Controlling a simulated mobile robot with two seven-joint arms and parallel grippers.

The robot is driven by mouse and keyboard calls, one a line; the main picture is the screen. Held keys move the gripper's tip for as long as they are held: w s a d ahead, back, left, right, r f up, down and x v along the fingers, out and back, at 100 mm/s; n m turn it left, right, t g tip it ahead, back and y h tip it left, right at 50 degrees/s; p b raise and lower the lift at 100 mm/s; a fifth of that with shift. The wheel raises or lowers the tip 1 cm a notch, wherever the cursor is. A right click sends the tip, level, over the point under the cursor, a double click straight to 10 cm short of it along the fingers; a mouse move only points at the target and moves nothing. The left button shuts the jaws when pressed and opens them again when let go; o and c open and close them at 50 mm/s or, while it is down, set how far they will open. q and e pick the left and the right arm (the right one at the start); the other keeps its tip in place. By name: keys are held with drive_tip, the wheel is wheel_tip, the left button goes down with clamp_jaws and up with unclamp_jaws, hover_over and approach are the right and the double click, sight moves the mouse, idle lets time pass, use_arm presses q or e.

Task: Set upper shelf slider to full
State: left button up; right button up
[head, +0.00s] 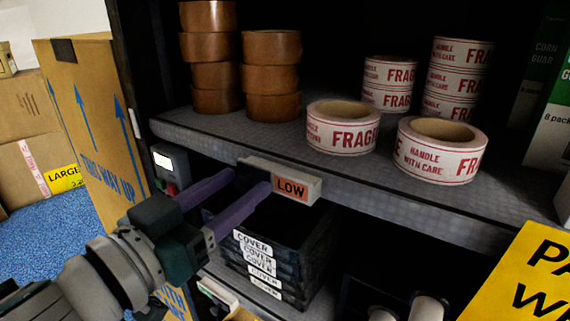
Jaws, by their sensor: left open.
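The upper shelf slider (306,191) is a light grey tag holder on the front edge of the upper shelf (400,205). Its orange window reads LOW. My left gripper (249,181) has two purple fingers and reaches in from the lower left. The fingers are open and apart, with their tips at the left part of the slider, one near its left end and one just left of the orange window. I cannot tell whether they touch it. No right gripper shows.
Brown tape rolls (272,77) and FRAGILE tape rolls (343,127) stand on the upper shelf. Black COVER boxes (265,265) are stacked below. A tall carton (90,110) stands at the left, and a yellow sign (525,275) fills the lower right corner.

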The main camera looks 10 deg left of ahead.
use_arm(q)
clamp_jaws()
idle(0.4)
idle(1.0)
